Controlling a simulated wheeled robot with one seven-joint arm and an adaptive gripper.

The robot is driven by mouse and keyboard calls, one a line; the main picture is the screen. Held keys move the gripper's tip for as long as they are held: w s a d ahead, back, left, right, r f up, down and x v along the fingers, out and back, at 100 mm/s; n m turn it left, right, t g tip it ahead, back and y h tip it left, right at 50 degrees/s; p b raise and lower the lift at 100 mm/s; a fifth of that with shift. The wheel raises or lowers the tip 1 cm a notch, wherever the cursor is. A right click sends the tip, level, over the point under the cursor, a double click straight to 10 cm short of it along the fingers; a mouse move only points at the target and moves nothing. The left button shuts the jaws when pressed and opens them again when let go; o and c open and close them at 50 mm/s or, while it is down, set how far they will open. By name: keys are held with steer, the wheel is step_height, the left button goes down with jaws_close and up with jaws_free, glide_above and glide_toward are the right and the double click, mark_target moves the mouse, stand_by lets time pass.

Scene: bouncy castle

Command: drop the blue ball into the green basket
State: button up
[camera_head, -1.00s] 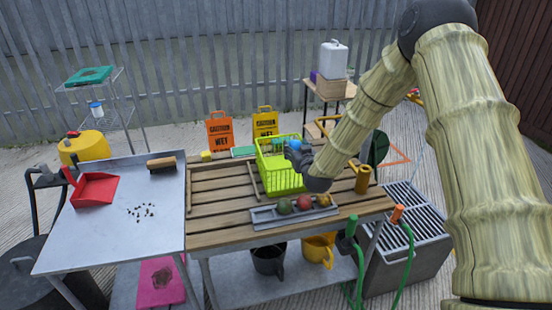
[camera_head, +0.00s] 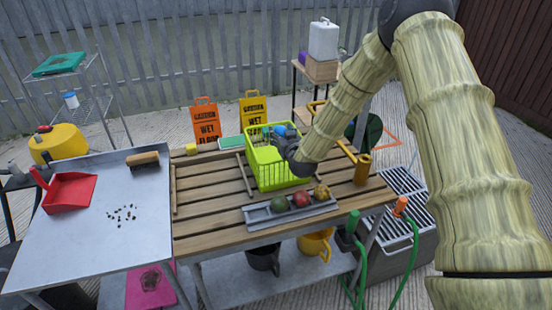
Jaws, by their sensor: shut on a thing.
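The green basket (camera_head: 286,176) stands on the slatted wooden table, upright, with its open top facing up. My gripper (camera_head: 280,135) reaches in from the right and is over the basket's opening, partly hiding its right side. It is shut on the blue ball (camera_head: 280,130), of which only a small blue patch shows at the fingertips. Whether the ball is above or below the basket's rim cannot be told. Something pale green shows inside the basket.
A grey tray (camera_head: 260,215) with a green, a red and a yellowish ball lies in front of the basket. A brass-coloured cylinder (camera_head: 363,168) stands to the right. Wet-floor signs (camera_head: 206,124) stand behind. A metal table (camera_head: 95,235) with a red dustpan (camera_head: 70,191) adjoins at left.

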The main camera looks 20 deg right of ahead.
steer(key=shift+w+d+f, duration=0.1)
steer(key=shift+d+f, duration=0.05)
steer(key=shift+f, duration=0.5)
steer(key=shift+s+b, duration=0.3)
steer(key=shift+s, duration=0.1)
steer(key=shift+w+f, duration=0.2)
steer(key=o, duration=0.9)
steer(key=shift+s+r, duration=0.15)
steer(key=shift+r, duration=0.05)
steer(key=shift+f, duration=0.1)
steer(key=s, duration=0.4)
steer(key=s+r, duration=0.1)
steer(key=s, duration=0.6)
steer(key=shift+s+r, duration=0.35)
steer(key=shift+s, duration=0.05)
